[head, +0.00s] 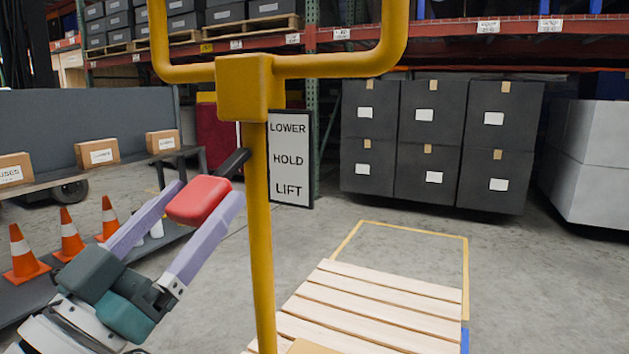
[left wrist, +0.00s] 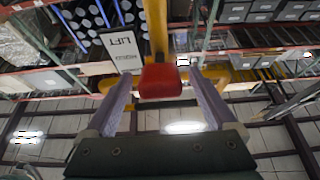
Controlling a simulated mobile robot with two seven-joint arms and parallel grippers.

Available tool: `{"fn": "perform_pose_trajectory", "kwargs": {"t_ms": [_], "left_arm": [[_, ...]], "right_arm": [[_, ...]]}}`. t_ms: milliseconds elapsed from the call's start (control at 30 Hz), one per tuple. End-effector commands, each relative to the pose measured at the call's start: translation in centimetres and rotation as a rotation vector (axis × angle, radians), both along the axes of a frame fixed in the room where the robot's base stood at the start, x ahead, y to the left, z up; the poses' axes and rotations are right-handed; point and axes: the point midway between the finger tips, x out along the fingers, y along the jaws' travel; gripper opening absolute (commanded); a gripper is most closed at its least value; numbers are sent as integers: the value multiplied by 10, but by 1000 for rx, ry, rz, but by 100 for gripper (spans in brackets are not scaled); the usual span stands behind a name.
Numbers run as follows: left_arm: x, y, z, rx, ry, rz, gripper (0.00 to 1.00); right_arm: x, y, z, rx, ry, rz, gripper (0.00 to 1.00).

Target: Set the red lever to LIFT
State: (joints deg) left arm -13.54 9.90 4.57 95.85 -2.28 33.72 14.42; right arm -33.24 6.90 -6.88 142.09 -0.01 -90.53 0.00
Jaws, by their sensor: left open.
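The red lever (head: 198,200) has a chunky red grip on a short black rod, which runs up to the yellow post (head: 259,230). Beside the post a white sign (head: 290,160) reads LOWER, HOLD, LIFT from top to bottom. The grip slants down and left from the rod; I cannot tell which word it is set to. My left gripper (head: 190,208) is open, its pale purple fingers on either side of the red grip. In the left wrist view the red grip (left wrist: 161,80) sits between the fingertips, with gaps showing on both sides. My right gripper is not in view.
A wooden slatted pallet (head: 375,308) lies at the lower right of the post. Orange cones (head: 70,236) and a bench with cardboard boxes (head: 97,152) stand at left. Stacked dark totes (head: 430,140) stand behind. The yellow frame (head: 330,66) spans above.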

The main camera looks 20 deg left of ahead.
Motion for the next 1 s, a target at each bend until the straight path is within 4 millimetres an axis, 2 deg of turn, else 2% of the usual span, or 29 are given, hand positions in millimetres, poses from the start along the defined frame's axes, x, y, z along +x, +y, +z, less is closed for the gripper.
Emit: {"fn": "perform_pose_trajectory", "kwargs": {"t_ms": [33, 200, 400, 1000], "left_arm": [[-11, 1, -6, 0, 6, 1, 90], [-40, 3, -20, 1, 4, 1, 90], [-57, 5, -28, 0, 1, 1, 90], [-55, 4, -31, 0, 29, 4, 90]], "right_arm": [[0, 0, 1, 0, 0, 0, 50], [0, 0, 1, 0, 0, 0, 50], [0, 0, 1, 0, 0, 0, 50], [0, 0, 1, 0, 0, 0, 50]]}}
